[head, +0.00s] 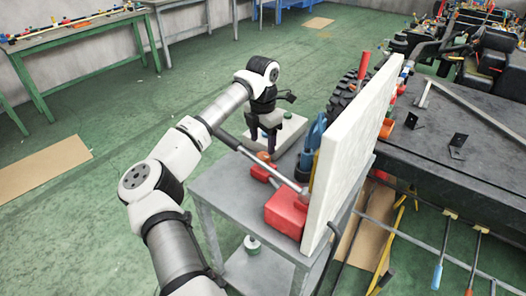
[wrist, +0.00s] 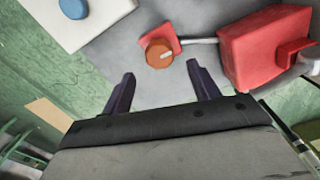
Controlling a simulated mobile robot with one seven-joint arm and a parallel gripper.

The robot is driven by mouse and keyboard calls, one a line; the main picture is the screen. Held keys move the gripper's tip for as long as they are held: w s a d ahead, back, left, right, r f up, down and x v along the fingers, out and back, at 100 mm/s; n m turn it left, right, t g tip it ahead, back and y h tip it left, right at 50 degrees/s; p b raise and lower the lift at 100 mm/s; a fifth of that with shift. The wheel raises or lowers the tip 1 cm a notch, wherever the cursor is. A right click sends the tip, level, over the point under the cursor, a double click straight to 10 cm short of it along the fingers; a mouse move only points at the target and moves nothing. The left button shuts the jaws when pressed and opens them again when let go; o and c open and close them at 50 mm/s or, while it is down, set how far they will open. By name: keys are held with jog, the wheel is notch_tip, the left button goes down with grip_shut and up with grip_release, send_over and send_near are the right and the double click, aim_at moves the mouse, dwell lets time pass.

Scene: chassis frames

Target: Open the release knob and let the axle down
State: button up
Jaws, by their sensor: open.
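An orange round knob (wrist: 159,54) with a pale mark sits on a small red block (wrist: 166,36) in the wrist view. A grey pipe joins that block to a larger red box (wrist: 262,52). In the head view the red box (head: 287,212) stands on a grey cart, with a long grey lever (head: 262,160) reaching over it. The orange knob (head: 264,157) is small there. My gripper (wrist: 164,88) is open and empty, its two dark fingers apart on either side below the knob, not closed on it. In the head view my gripper (head: 262,138) hangs above the cart's far end. I cannot make out the axle.
The grey cart top (head: 225,180) carries a white plate (head: 292,133) with a blue disc (wrist: 73,8). A tall white panel (head: 345,150) rises close on the right. Behind it are a black tyre (head: 343,98) and a dark workbench (head: 440,150).

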aim_at(263, 156)
notch_tip(263, 156, down, 6)
jog(key=shift+p, duration=0.6)
jog(key=shift+c, duration=0.2)
jog(key=c, duration=0.9)
